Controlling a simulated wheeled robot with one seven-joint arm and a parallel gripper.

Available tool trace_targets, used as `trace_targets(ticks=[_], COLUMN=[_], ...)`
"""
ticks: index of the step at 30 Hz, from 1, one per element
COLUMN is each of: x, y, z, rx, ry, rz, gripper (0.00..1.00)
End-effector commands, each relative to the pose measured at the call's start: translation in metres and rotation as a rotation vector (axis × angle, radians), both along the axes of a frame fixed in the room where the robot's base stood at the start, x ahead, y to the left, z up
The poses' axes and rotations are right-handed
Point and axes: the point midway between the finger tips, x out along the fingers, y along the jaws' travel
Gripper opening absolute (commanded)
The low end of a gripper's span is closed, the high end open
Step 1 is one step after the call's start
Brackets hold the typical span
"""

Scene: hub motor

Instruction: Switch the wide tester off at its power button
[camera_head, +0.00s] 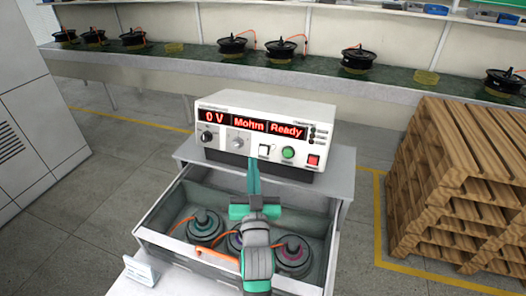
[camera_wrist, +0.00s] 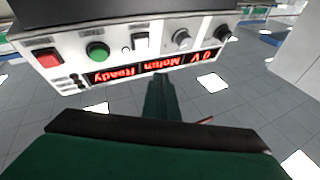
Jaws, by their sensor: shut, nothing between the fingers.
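The wide tester (camera_head: 225,103) is a white box with a dark base, standing on the top of a grey drawer cabinet. Its lit red display (camera_head: 251,126) reads "0 V", "Mohm", "Ready". Its front carries two knobs, a white rocker switch (camera_head: 264,151), a round green button (camera_head: 288,152) and a square red button (camera_head: 313,160). In the wrist view the panel is upside down, with the red button (camera_wrist: 47,58) at left and the white switch (camera_wrist: 140,41) near the middle. My gripper (camera_head: 253,163) is shut and empty, in front of the panel's lower edge, left of the red button. Contact cannot be told.
Below the tester an open drawer (camera_head: 163,240) holds several round hub motors with orange cables. Wooden pallets (camera_head: 453,190) are stacked at right. A long bench (camera_head: 190,65) with more motors runs behind. A grey cabinet (camera_head: 32,100) stands at left.

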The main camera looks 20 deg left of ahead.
Motion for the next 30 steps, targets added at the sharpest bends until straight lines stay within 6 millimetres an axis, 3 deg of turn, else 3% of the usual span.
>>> trace_targets(ticks=[13,30], x=[0.048,0.055], y=[-0.002,-0.003], z=[-0.011,-0.013], rx=[0.001,0.0], ry=[0.0,-0.001], rz=[-0.002,-0.002], gripper=[0.0,0.0])
